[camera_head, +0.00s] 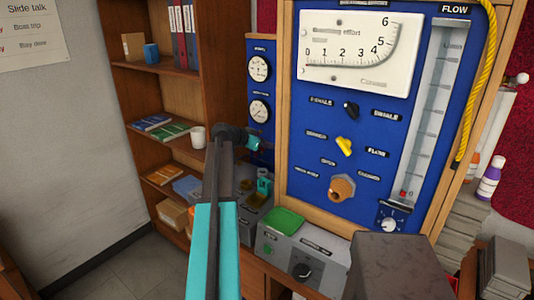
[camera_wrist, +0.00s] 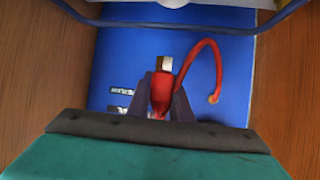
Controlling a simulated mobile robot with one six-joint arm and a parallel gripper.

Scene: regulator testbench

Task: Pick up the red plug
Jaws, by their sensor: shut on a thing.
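The red plug (camera_wrist: 161,92) is between the two dark fingers of my gripper (camera_wrist: 164,98) in the wrist view. Its metal tip points up in the picture, and a red cable curves from it to the right. My gripper is shut on the plug, in front of a blue panel. In the head view my arm reaches toward the shelf and the small gauge panel; the fingers and the plug cannot be made out there.
A blue panel with a large meter (camera_head: 359,52), knobs and a flow tube (camera_head: 424,110) stands at right. A grey control box (camera_head: 310,245) sits below it. A wooden bookshelf (camera_head: 160,75) with a white mug (camera_head: 198,137) stands at left.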

